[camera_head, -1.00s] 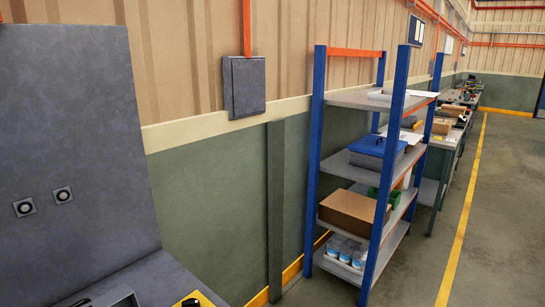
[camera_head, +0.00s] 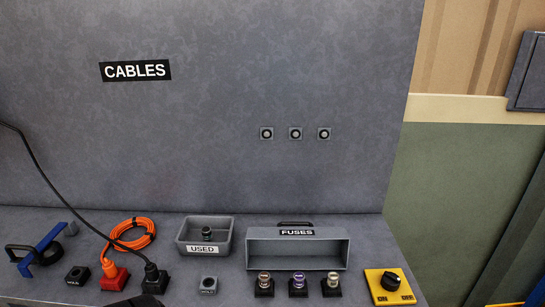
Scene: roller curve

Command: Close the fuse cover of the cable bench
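The fuse cover (camera_head: 340,252) is a grey hollow box on the bench, labelled FUSES, with a dark handle on its top edge. Its hollow side faces me, so it stands open behind a row of three fuses in sockets (camera_head: 298,285). The fuses are uncovered. The cable bench (camera_head: 230,290) is grey, with an upright back panel marked CABLES. Neither gripper can be made out in the view. A dark shape at the bottom edge, left of centre, is too cut off to identify.
A grey USED tray (camera_head: 206,248) holds a dark part left of the cover. A yellow ON/OFF switch (camera_head: 389,286) sits at the right. Orange cable (camera_head: 133,234), a red plug block (camera_head: 114,279), a black cable and a blue-handled tool (camera_head: 40,250) lie at the left.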

